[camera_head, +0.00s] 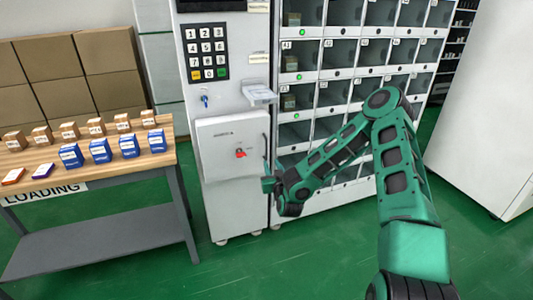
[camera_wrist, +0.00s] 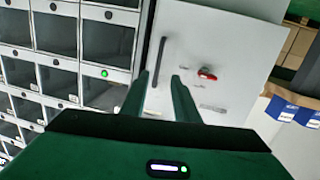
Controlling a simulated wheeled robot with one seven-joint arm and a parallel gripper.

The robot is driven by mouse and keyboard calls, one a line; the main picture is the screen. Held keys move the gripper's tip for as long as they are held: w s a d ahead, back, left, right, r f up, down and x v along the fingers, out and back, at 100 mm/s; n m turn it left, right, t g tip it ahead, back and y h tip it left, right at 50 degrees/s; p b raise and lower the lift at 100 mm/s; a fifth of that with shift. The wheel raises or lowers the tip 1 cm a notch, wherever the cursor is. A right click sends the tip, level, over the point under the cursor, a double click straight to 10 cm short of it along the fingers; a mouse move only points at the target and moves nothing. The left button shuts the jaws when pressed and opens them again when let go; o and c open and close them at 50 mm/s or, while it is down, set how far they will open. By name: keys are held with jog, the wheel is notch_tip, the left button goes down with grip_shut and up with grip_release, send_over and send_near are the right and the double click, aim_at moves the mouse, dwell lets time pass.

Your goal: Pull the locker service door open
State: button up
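The service door (camera_head: 222,160) is a white panel low on the locker's control column, and it looks shut. A red knob (camera_head: 240,153) sits on it; it also shows in the wrist view (camera_wrist: 206,74). A dark upright bar handle (camera_wrist: 158,58) runs along the door's edge nearest the locker cells. My gripper (camera_wrist: 159,76) is open, with its two fingers apart. In the wrist view the handle's lower part shows between the fingertips; I cannot tell how deep it lies between them. In the head view my gripper (camera_head: 268,181) is beside the door's right edge, low down.
The locker cells (camera_head: 325,92) stand right of the door, with green lights on some. A keypad (camera_head: 206,52) and a small ledge (camera_head: 259,94) are above the door. A wooden-topped table (camera_head: 100,167) with boxes stands to the left. Green floor in front is clear.

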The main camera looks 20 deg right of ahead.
jog(key=w+d+m, duration=0.1)
jog(key=w, duration=0.9)
jog(key=shift+w+d+r+t+h, duration=0.25)
jog(key=shift+d+r+t+h, duration=0.05)
jog(key=shift+d+t+h, duration=0.1)
grip_shut()
